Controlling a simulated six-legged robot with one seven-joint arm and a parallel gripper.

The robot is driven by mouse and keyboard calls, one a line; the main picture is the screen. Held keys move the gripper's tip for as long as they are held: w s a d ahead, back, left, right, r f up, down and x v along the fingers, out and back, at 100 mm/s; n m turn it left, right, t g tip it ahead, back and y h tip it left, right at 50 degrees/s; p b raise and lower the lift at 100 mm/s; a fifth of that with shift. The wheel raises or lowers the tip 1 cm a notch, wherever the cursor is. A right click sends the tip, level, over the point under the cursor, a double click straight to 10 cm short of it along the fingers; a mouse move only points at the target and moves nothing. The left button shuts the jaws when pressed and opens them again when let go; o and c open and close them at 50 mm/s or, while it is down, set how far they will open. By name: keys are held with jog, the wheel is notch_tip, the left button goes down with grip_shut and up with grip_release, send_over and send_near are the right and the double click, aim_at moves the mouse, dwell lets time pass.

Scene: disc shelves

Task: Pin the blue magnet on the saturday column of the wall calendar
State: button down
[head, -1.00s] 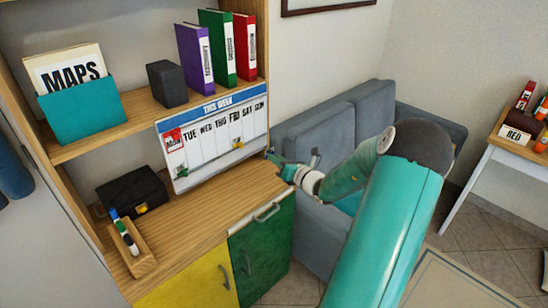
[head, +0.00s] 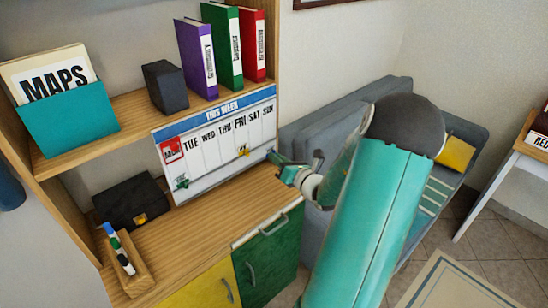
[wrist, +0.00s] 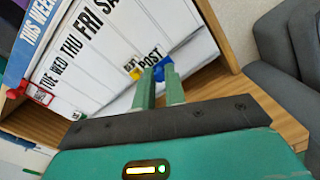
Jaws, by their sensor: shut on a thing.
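The wall calendar (head: 206,158), headed THIS WEEK with day columns, leans against the shelf unit above the wooden counter. It also shows in the wrist view (wrist: 88,62), with the SAT label partly cut off at the top. My gripper (head: 272,156) is at the calendar's lower right edge. In the wrist view my gripper (wrist: 157,76) is shut on the small blue magnet (wrist: 164,67), mostly seen at the fingertips. A yellow magnet (wrist: 135,74) sits just left of the fingertips, beside the word POST. I cannot tell whether the blue magnet touches the calendar.
A green magnet (head: 182,184) is at the lower left. A black box (head: 134,199) and a pen tray (head: 127,267) stand on the counter. Binders (head: 228,47) stand above. A grey sofa (head: 330,125) is to the right.

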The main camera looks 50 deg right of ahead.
jog(key=shift+w+r, duration=0.2)
jog(key=shift+w, duration=0.45)
jog(key=shift+w+d, duration=0.2)
jog(key=shift+w, duration=2.05)
jog(key=shift+w+d, duration=0.1)
jog(key=shift+w, duration=0.4)
jog(key=c, duration=1.4)
grip_release()
jog(key=shift+o, duration=0.2)
jog(key=shift+s, duration=0.1)
